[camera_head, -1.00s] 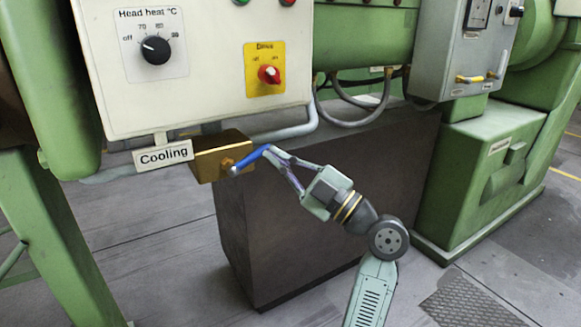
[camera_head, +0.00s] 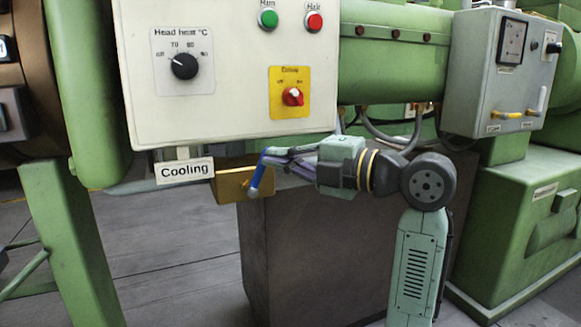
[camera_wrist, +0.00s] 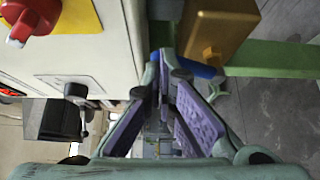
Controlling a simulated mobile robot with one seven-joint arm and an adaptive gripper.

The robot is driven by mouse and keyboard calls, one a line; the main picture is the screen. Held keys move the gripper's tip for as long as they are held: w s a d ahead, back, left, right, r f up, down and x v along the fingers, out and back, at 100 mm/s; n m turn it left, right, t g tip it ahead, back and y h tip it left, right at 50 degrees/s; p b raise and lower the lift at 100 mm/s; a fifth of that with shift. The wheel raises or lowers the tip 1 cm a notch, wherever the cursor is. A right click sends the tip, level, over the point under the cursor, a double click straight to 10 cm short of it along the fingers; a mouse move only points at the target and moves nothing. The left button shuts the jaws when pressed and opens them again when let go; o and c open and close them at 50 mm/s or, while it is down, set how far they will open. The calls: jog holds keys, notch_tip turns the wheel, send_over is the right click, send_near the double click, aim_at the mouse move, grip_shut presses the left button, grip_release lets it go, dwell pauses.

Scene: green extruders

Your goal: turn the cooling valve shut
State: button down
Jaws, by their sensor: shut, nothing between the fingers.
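The cooling valve is a brass block (camera_head: 230,184) below the white control box, beside a sign reading "Cooling" (camera_head: 184,170). Its blue lever (camera_head: 258,174) stands steeply, leaning slightly right from its pivot at the lower end. My gripper (camera_head: 269,154) comes from the right, shut and empty, with its fingertips at the lever's upper end. In the wrist view the shut fingertips (camera_wrist: 160,60) are at the blue lever (camera_wrist: 196,68), with the brass block (camera_wrist: 218,32) beyond. Whether they touch it I cannot tell.
The white control box (camera_head: 225,105) with a yellow-plated red drive knob (camera_head: 293,97) hangs just above my gripper. A dark block (camera_head: 310,240) stands below. A grey box (camera_head: 500,75) is at the right. Open floor lies at the lower left.

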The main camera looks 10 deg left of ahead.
jog(key=shift+s+a+r+n+h, duration=0.25)
jog(key=shift+s+a+n+h, duration=0.1)
jog(key=shift+a+n, duration=0.15)
jog(key=shift+s+a+r+n+h, duration=0.2)
jog(key=shift+s+a+n+h, duration=0.1)
jog(key=shift+a+n, duration=0.15)
jog(key=shift+a, duration=0.15)
jog(key=shift+s, duration=0.1)
